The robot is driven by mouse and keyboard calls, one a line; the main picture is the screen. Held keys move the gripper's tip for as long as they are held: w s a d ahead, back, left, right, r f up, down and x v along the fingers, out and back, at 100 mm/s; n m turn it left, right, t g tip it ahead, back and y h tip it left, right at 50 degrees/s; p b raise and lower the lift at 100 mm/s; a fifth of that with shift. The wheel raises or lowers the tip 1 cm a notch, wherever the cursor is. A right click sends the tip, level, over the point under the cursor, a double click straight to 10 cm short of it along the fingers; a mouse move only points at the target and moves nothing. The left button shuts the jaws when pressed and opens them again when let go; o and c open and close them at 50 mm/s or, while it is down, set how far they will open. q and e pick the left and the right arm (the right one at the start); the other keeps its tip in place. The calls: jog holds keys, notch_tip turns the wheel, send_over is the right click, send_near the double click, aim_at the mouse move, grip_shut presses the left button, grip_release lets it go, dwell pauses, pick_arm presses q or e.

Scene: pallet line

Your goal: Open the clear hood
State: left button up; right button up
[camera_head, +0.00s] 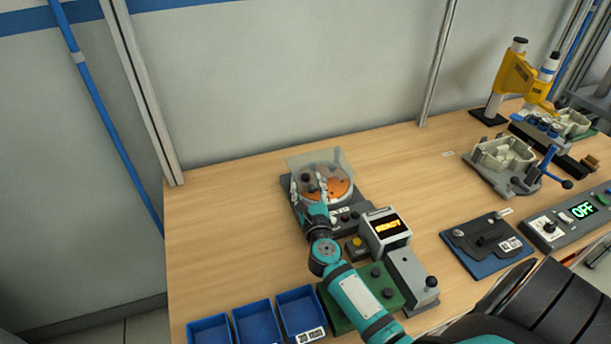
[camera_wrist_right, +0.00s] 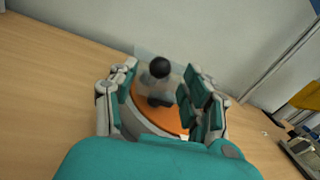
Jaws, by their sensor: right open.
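The clear hood (camera_head: 332,158) is a see-through cover on a small grey machine (camera_head: 345,216) with an orange disc (camera_head: 338,189). I cannot tell how far the hood is raised. It also shows faintly in the right wrist view (camera_wrist_right: 146,54). A black ball knob (camera_wrist_right: 160,68) shows there between my fingers, apart from both. My right gripper (camera_head: 308,184) is open at the front left of the hood, and its fingers hide part of the disc. In the wrist view the open fingers (camera_wrist_right: 160,78) straddle the knob. My left gripper is not in view.
A display box reading READY (camera_head: 386,229) stands right of my forearm. Blue bins (camera_head: 256,325) line the front edge. A blue plate fixture (camera_head: 488,244), a control box reading OFF (camera_head: 565,222) and a yellow press (camera_head: 517,75) stand to the right. The table left of the machine is clear.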

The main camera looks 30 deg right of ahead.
aim_at(306, 181)
jog(key=x, duration=0.3)
jog(key=shift+w, duration=0.2)
jog(key=shift+w+d, duration=0.15)
jog(key=shift+w, duration=0.1)
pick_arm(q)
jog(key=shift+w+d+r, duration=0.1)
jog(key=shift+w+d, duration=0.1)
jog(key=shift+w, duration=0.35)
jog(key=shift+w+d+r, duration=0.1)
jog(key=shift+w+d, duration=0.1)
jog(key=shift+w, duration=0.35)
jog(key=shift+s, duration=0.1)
pick_arm(e)
jog(key=c, duration=0.4)
grip_shut()
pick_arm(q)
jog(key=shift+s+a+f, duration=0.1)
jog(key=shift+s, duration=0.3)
